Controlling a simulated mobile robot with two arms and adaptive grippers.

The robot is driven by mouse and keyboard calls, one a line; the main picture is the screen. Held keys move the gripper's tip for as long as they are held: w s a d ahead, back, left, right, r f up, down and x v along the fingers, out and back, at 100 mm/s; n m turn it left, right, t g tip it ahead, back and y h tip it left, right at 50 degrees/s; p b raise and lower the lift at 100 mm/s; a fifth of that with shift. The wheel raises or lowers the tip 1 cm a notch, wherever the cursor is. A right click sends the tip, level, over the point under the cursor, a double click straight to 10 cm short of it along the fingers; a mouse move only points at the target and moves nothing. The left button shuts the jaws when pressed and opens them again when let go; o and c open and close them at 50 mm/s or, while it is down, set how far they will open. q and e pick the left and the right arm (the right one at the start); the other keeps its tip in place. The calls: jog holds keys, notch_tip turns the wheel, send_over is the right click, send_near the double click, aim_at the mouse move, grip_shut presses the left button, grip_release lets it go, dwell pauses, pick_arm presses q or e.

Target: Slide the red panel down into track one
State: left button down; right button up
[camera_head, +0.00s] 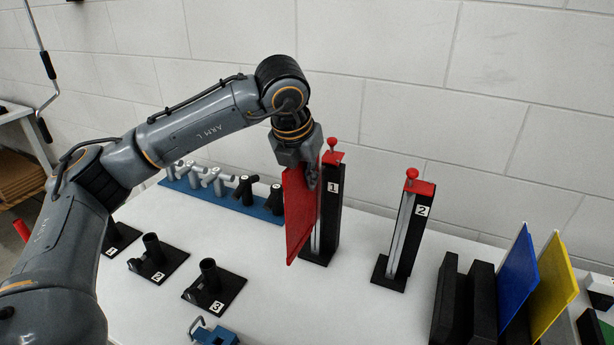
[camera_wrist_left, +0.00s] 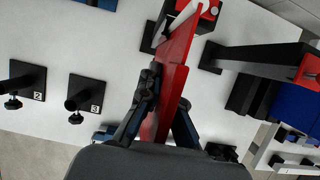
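The red panel (camera_head: 298,215) hangs upright in my left gripper (camera_head: 311,175). Its right edge lies against or very close to the pale rail of track one (camera_head: 331,215), the black post with a red cap and label 1. I cannot tell whether that edge is inside the groove. The panel's lower corner appears above the table. In the left wrist view the gripper (camera_wrist_left: 167,95) has its fingers on both sides of the red panel (camera_wrist_left: 178,62), shut on it. My right gripper is not in view.
Track two (camera_head: 407,232) stands to the right of track one. A blue panel (camera_head: 517,275) and a yellow panel (camera_head: 556,285) stand at the right in black holders. A blue rack (camera_head: 215,192) lies behind; numbered black stands (camera_head: 215,285) are at left. The wall is close behind.

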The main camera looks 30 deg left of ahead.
pick_arm(q)
jog(key=shift+f+b, duration=3.8)
jog(key=shift+f, duration=0.8)
jog(key=c, duration=1.7)
grip_release()
jog(key=shift+r, duration=0.15)
jog(key=shift+o, duration=1.3)
